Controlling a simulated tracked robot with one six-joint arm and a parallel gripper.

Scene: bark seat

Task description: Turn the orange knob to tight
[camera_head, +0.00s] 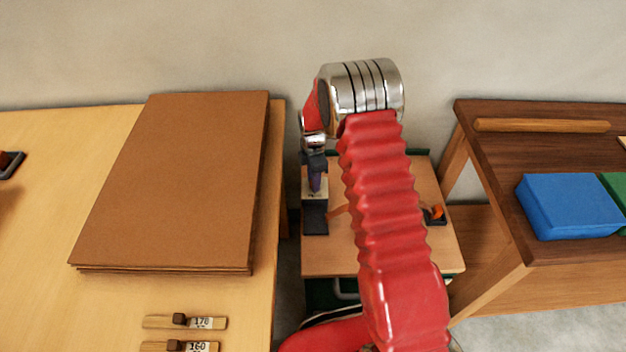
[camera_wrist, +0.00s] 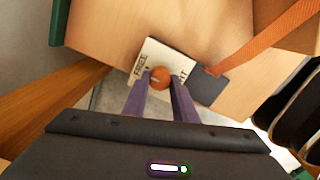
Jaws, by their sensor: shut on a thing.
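The orange knob (camera_wrist: 160,77) shows in the wrist view as a round top on a white label plate (camera_wrist: 150,57). My gripper (camera_wrist: 161,82) has its two purple fingers on either side of the knob and is shut on it. Small print on the plate, apparently "FREE", shows left of the knob, and part of another word shows at the right finger. I cannot make out a pointer on the knob. In the head view my gripper (camera_head: 315,182) points down at the plate (camera_head: 310,194) on the small wooden cart (camera_head: 330,262), and the knob is hidden.
A dark pad (camera_head: 315,219) and an orange strap (camera_wrist: 262,42) lie beside the plate. A small dark holder with an orange item (camera_head: 437,213) sits at the cart's right. A table with brown sheets (camera_head: 180,180) stands left, a dark bench with a blue block (camera_head: 568,205) right.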

